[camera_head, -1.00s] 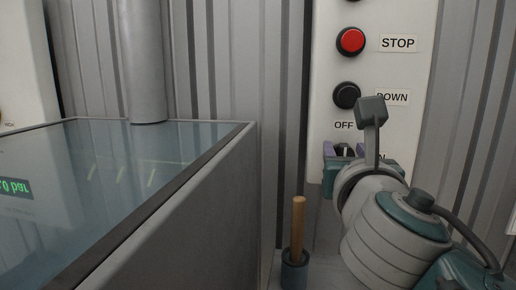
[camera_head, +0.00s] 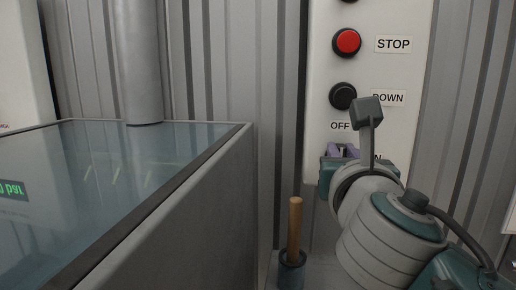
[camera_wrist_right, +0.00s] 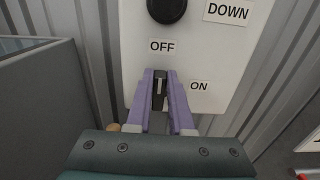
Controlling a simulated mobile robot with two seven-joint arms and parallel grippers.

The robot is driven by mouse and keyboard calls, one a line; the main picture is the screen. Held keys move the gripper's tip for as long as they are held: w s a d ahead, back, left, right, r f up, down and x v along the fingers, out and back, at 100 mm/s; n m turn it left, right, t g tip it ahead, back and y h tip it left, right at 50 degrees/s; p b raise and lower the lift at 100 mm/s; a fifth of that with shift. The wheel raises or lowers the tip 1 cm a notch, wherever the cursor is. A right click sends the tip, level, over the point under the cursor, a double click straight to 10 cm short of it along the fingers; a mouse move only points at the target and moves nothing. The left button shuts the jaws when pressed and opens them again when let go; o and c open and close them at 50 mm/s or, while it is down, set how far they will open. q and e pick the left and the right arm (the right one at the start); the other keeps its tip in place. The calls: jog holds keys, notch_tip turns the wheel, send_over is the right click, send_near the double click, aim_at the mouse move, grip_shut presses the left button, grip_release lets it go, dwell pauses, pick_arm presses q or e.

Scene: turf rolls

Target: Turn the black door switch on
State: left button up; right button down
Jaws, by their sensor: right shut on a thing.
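The black door switch (camera_wrist_right: 159,82) is on a white control panel (camera_wrist_right: 125,60), below and between the OFF and ON labels. My right gripper (camera_wrist_right: 160,78) has its purple fingers shut on the switch, one on each side. In the head view my right gripper (camera_head: 343,150) is at the lower part of the panel, and my wrist hides part of the ON label. The switch is mostly hidden between the fingers, so its exact turn is hard to tell. My left gripper is not in view.
A red STOP button (camera_head: 347,42) and a black DOWN button (camera_head: 343,96) are above the switch. A large grey glass-topped box (camera_head: 190,200) fills the left. A wooden handle (camera_head: 295,225) stands in a dark holder below the panel. Corrugated wall is behind.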

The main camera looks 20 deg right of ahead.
jog(key=shift+m, duration=0.4)
jog(key=m, duration=0.2)
jog(key=shift+s+d+f+m, duration=0.1)
jog(key=shift+s+d+m, duration=0.15)
jog(key=shift+m, duration=0.15)
jog(key=m+b, duration=0.1)
jog(key=m, duration=0.3)
jog(key=f+m+b, duration=0.1)
jog(key=m+b, duration=0.1)
jog(key=m, duration=0.3)
jog(key=d+m+b, duration=0.1)
jog(key=m, duration=0.4)
jog(key=shift+s+d+f, duration=0.1)
jog(key=shift+s+f, duration=0.2)
jog(key=shift+f, duration=0.1)
jog(key=shift+m, duration=0.4)
jog(key=c, duration=0.8)
grip_release()
